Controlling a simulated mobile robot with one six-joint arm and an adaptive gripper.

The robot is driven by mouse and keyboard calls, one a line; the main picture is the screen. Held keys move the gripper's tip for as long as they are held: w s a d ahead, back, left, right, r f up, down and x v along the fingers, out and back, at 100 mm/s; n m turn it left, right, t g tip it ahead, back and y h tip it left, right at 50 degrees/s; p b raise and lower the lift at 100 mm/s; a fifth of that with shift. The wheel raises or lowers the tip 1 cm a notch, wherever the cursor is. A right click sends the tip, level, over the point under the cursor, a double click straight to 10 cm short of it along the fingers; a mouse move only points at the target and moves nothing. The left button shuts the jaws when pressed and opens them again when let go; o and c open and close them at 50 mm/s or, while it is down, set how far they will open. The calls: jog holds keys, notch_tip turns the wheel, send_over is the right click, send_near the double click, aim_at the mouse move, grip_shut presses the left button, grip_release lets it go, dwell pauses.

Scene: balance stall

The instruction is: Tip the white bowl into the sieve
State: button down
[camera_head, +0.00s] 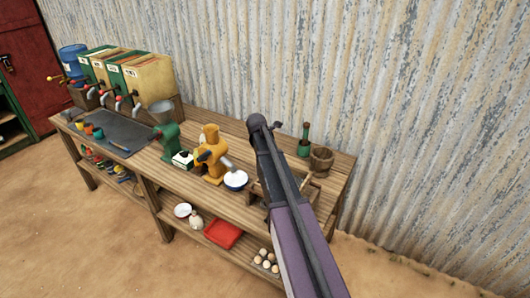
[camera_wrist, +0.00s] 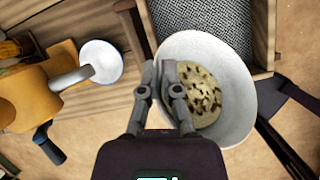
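The white bowl (camera_wrist: 236,112) is in the wrist view, holding pale yellow stuff with dark specks (camera_wrist: 203,95). My gripper (camera_wrist: 163,68) has one finger on each side of the bowl's left rim and looks shut on it. The bowl looks about level. It overlaps the near part of the sieve (camera_wrist: 205,18), a grey mesh in a wooden frame. In the head view, my arm hides the bowl and most of the sieve; part of the sieve's wooden frame (camera_head: 312,187) shows right of my arm. My gripper (camera_head: 257,121) is hard to make out there.
An orange mill (camera_head: 211,155) stands left of the sieve, with a blue-rimmed white dish (camera_head: 236,180) under its spout. A wooden mortar (camera_head: 321,160) and a green bottle-like thing (camera_head: 304,147) stand to the right. A red tray (camera_head: 222,233) lies on the lower shelf.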

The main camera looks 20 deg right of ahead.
jog(key=shift+s+d+y+p, duration=0.1)
jog(key=shift+d+y+p, duration=0.05)
jog(key=shift+d+y, duration=0.6)
jog(key=shift+s+d+y+p, duration=0.15)
jog(key=shift+d+y, duration=0.25)
jog(key=shift+y, duration=0.55)
jog(key=d+f+m+t+y+b, duration=0.1)
jog(key=d+f+y+b, duration=0.1)
jog(key=d+y+b, duration=0.5)
jog(key=shift+s+m+t+y, duration=0.3)
jog(key=shift+t+y, duration=0.1)
jog(key=shift+y, duration=0.5)
jog(key=shift+r+b, duration=0.1)
jog(key=shift+b, duration=0.25)
jog(key=shift+s, duration=0.1)
dwell(0.9)
